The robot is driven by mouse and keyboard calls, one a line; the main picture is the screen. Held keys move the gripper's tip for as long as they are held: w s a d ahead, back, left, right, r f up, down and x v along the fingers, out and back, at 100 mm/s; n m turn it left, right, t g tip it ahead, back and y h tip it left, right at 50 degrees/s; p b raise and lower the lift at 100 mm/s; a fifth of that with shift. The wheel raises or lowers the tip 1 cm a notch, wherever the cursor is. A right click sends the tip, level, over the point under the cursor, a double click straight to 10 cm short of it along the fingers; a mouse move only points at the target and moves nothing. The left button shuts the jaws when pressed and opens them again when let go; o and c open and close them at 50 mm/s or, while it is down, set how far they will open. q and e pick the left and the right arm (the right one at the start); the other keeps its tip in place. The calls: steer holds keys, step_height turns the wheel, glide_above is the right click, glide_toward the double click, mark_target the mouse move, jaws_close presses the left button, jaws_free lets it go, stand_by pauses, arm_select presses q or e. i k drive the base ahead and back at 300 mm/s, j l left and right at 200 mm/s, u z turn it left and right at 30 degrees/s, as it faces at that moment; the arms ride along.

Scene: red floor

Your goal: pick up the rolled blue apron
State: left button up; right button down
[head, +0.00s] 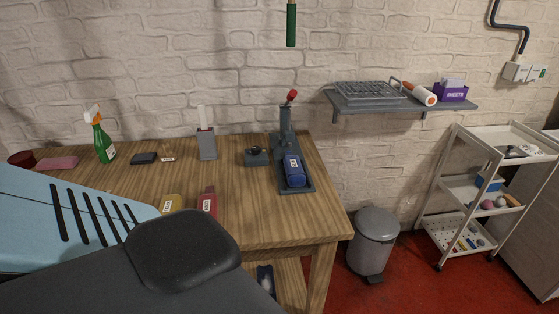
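A dark blue, rounded bundle with a white label (293,170) lies on the grey base of a lever press (284,127) near the right end of the wooden table. It looks like the rolled blue apron, though I cannot be sure of the material. Another dark blue thing with a pale patch (265,280) shows low under the tabletop, partly hidden. Neither of my grippers is in view, and nothing is seen touching the bundle.
The wooden table (270,220) also bears a green spray bottle (103,141), a grey holder (207,146) and a red labelled item (208,201). A grey bin (374,240) and a white trolley (455,190) stand right. A wall shelf (385,104) holds several things.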

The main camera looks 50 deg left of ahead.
mark_target(296, 177)
steer(key=i+l+u, duration=0.25)
steer(key=u, duration=0.15)
steer(key=i+l+u, duration=0.6)
steer(key=l+u, duration=0.2)
steer(key=l, duration=0.25)
steer(key=i+l+u, duration=0.15)
steer(key=l, duration=0.2)
steer(key=k+j, duration=0.05)
